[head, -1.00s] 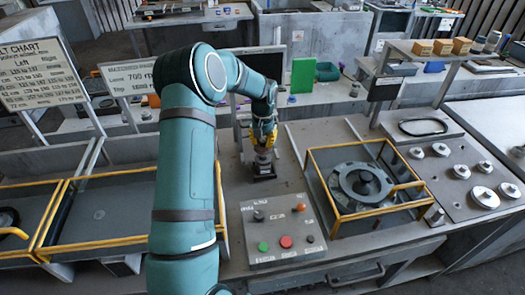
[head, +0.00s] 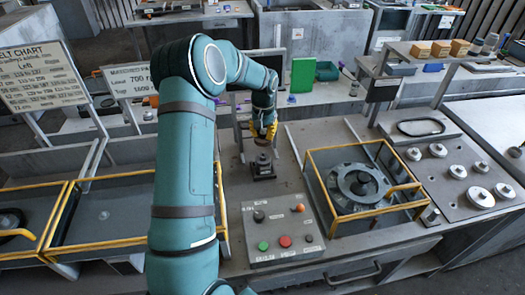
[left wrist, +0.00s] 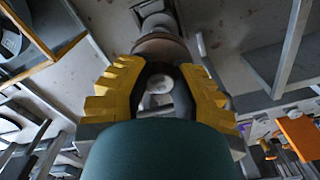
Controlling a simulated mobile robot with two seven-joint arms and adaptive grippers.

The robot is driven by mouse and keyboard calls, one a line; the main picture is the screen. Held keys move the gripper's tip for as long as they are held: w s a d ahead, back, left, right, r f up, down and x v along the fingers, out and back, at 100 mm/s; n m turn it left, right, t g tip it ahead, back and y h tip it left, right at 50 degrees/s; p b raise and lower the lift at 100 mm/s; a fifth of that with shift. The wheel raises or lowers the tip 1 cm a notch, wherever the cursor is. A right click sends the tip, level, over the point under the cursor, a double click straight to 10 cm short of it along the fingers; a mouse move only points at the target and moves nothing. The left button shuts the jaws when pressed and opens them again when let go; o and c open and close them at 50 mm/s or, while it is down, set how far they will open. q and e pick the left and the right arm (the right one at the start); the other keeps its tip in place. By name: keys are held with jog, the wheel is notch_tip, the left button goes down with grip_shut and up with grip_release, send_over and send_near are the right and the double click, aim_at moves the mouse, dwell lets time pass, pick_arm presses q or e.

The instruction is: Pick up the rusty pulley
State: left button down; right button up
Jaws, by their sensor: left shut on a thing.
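My left gripper (head: 264,132) is shut on the rusty pulley (head: 262,141), a small brown round part mostly hidden by the yellow fingers. It holds the pulley just above a small dark stand (head: 263,170) with a grey top; whether they still touch is hard to tell. In the left wrist view the yellow fingers (left wrist: 160,90) close on both sides, and the brown pulley (left wrist: 163,48) shows beyond them. My right gripper is not in view.
A control panel (head: 285,240) with colored buttons is in front of the stand. A yellow-edged tray (head: 115,215) is at left.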

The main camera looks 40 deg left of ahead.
pick_arm(q)
jog(key=shift+r, duration=0.5)
jog(key=shift+f, duration=0.1)
jog(key=shift+s+d, duration=0.35)
jog(key=shift+s, duration=0.05)
jog(key=s+d+r+b, duration=0.1)
jog(key=s+d+r, duration=0.1)
jog(key=s+d, duration=0.3)
jog(key=shift+s, duration=0.6)
